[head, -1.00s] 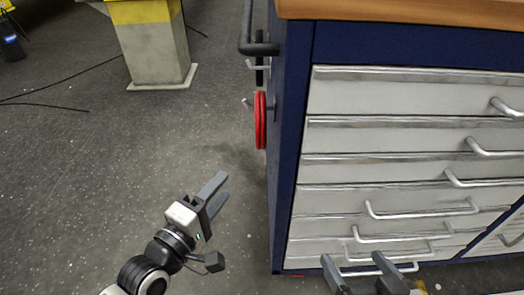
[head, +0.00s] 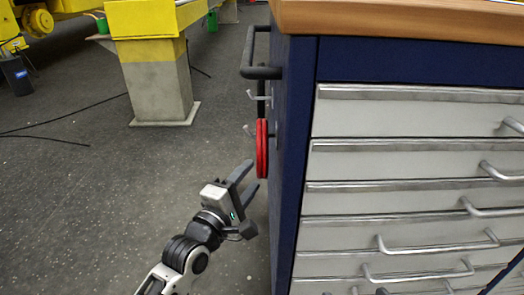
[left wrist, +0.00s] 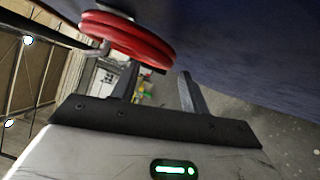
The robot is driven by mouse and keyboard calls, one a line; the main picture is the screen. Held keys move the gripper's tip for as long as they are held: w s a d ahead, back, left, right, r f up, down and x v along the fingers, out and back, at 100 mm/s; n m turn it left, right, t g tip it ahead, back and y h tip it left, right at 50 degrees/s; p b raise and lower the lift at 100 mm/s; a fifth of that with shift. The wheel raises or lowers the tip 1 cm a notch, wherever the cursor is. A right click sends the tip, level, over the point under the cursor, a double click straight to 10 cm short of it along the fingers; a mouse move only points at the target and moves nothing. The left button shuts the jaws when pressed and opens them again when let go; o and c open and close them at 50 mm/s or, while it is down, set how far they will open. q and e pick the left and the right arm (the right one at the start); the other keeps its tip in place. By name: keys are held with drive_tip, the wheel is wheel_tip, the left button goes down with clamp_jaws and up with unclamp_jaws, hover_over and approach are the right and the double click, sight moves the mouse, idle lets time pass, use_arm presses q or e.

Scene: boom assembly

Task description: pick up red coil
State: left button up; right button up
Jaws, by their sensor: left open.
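The red coil (head: 262,148) hangs on a hook on the blue left side of the drawer cabinet. My left gripper (head: 250,174) is open and empty, just below and slightly left of the coil in the head view. In the left wrist view the coil (left wrist: 130,38) is large at the top, beyond the spread fingers of the left gripper (left wrist: 160,84), and a metal hook shows at its left. No contact between fingers and coil is visible. Of my right gripper, only what seem to be dark fingertips show at the bottom edge of the head view.
The blue cabinet (head: 291,150) with pale drawers and a wooden top fills the right. A dark bar handle (head: 262,73) and another hook (head: 257,97) stick out above the coil. A concrete-and-yellow pillar (head: 158,85) stands back left. The floor left of the cabinet is mostly open.

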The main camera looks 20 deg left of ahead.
sight(258, 155)
use_arm(q)
drive_tip(key=b+x, duration=0.1)
drive_tip(key=x, duration=0.2)
drive_tip(key=shift+w+d+f, duration=0.15)
drive_tip(key=shift+w+d, duration=0.1)
drive_tip(key=shift+w, duration=0.1)
drive_tip(key=shift+w+d, duration=0.1)
drive_tip(key=shift+w, duration=0.1)
clamp_jaws()
use_arm(e)
drive_tip(key=shift+w+a+r+m+y, duration=0.15)
drive_tip(key=shift+a+r+m+y, duration=0.1)
drive_tip(key=shift+r+m+y, duration=0.1)
use_arm(q)
drive_tip(key=shift+r, duration=0.25)
drive_tip(key=shift+r, duration=0.2)
wheel_tip(258, 155, up, 3)
drive_tip(key=shift+r+p, duration=0.1)
drive_tip(key=shift+p, duration=1)
drive_tip(key=s+a, duration=0.2)
drive_tip(key=a, duration=0.6)
drive_tip(key=s+a, duration=0.3)
drive_tip(key=a, duration=0.6)
drive_tip(key=shift+a+f+p, duration=0.2)
drive_tip(key=shift+p, duration=0.1)
use_arm(e)
drive_tip(key=shift+s+d+f+n+h, duration=0.25)
drive_tip(key=shift+d+f+n+h, duration=0.25)
drive_tip(key=shift+n+h, duration=0.05)
